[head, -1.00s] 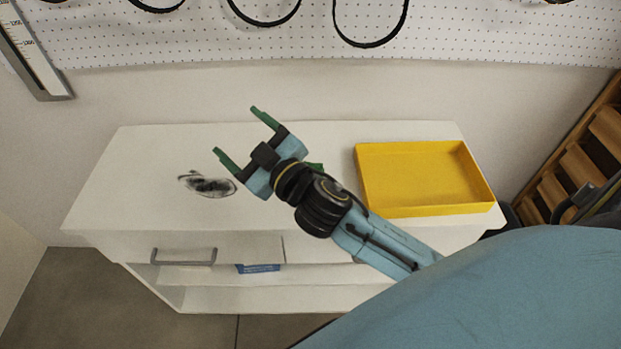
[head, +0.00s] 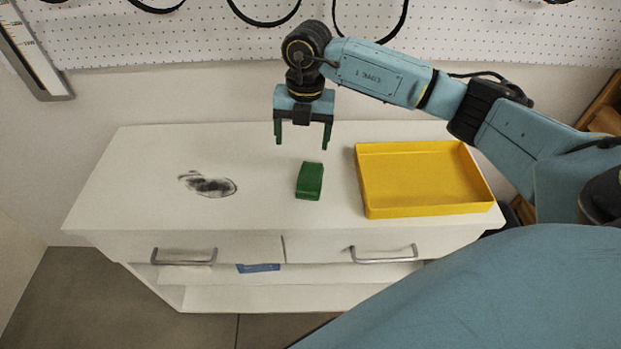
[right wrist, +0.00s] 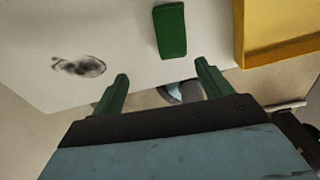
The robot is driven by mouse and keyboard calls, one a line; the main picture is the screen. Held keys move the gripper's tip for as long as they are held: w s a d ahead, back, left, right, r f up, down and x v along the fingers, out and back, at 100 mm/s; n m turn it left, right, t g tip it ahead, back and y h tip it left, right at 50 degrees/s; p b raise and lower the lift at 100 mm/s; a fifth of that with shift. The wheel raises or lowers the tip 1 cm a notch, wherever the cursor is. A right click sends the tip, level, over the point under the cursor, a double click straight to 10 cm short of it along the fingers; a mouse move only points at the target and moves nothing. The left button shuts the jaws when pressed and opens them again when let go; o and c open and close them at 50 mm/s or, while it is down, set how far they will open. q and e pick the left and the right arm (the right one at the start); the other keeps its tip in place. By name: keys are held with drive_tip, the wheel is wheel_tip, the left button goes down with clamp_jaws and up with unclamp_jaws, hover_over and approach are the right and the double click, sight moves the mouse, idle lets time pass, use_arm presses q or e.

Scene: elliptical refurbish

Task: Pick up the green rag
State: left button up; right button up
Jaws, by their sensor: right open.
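The green rag (head: 310,181) lies on the white cabinet top, left of the yellow tray. It is a small folded block in the head view. It also shows in the right wrist view (right wrist: 170,32), beyond the fingertips and between their lines. My right gripper (head: 303,145) is open and empty, with its green fingers pointing down, above and a little behind the rag in the head view. Its fingers also show in the right wrist view (right wrist: 163,80). They do not touch the rag. My left gripper is not in view.
The yellow tray (head: 425,211) stands empty on the right of the cabinet top (head: 140,150). A dark smudge (head: 210,186) marks the surface on the left. A white pegboard wall (head: 200,40) with hanging black loops is behind. A wooden rack stands at the far right.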

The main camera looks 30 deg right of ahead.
drive_tip(key=d, duration=0.2)
hover_over(310, 175)
drive_tip(key=shift+m+h, duration=0.3)
drive_tip(key=shift+h, duration=0.1)
wheel_tip(310, 175, down, 7)
drive_tip(key=shift+w+r, duration=0.1)
drive_tip(key=shift+w, duration=0.05)
drive_tip(key=shift+s+f, duration=0.2)
drive_tip(key=shift+f, duration=2.85)
drive_tip(key=c, duration=1.1)
drive_tip(key=shift+o, duration=0.2)
drive_tip(key=shift+r, duration=0.1)
wheel_tip(310, 175, up, 10)
